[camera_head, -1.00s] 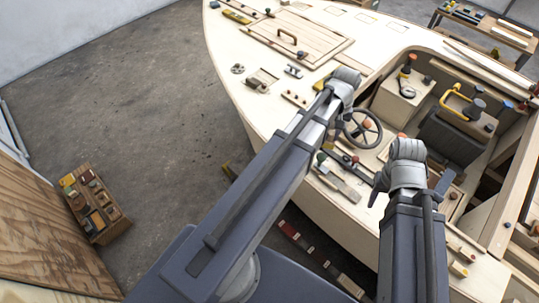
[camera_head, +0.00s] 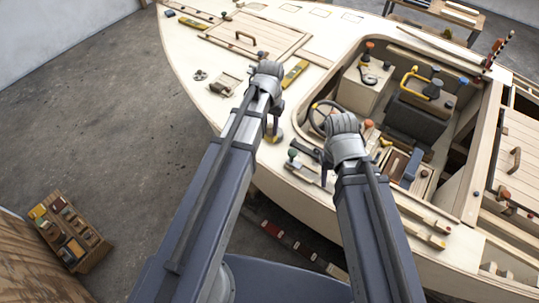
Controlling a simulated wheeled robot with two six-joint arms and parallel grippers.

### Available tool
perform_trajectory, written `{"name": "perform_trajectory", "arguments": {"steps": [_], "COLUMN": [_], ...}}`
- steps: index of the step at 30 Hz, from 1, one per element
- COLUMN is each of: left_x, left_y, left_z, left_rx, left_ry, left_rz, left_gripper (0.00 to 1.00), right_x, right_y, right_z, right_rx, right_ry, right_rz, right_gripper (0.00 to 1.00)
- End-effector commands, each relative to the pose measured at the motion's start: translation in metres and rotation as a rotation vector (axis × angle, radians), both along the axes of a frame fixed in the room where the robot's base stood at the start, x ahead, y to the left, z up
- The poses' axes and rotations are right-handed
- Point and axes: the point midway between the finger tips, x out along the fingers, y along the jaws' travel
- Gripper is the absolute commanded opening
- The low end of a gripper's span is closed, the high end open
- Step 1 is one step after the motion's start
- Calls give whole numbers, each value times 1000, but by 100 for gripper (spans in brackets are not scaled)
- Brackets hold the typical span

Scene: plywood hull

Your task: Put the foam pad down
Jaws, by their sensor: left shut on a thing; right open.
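My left gripper (camera_head: 274,124) points down over the pale plywood deck (camera_head: 210,103), left of the steering wheel (camera_head: 323,117). It is shut on a small grey and yellow piece (camera_head: 274,136), which looks like the foam pad. The piece is at or just above the deck; I cannot tell whether it touches. My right gripper (camera_head: 325,174) is open and hangs at the cockpit's near edge, partly hidden by its own wrist. I see nothing held in it.
A green-topped tool (camera_head: 293,155) and other small parts lie near my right gripper. A yellow level (camera_head: 295,73) lies behind my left gripper. A hatch with a handle (camera_head: 245,38) is farther back.

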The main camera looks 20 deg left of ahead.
Motion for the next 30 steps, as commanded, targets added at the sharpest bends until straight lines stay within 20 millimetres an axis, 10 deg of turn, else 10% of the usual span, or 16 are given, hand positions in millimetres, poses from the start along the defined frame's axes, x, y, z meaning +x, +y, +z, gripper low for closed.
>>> {"name": "perform_trajectory", "arguments": {"steps": [30], "left_x": [0], "left_y": [0], "left_z": [-76], "left_rx": [0], "left_ry": [0], "left_rz": [-8], "left_gripper": [0], "right_x": [0], "right_y": [0], "right_z": [-76], "right_rx": [0], "right_ry": [0], "right_rz": [0], "right_gripper": [50]}}
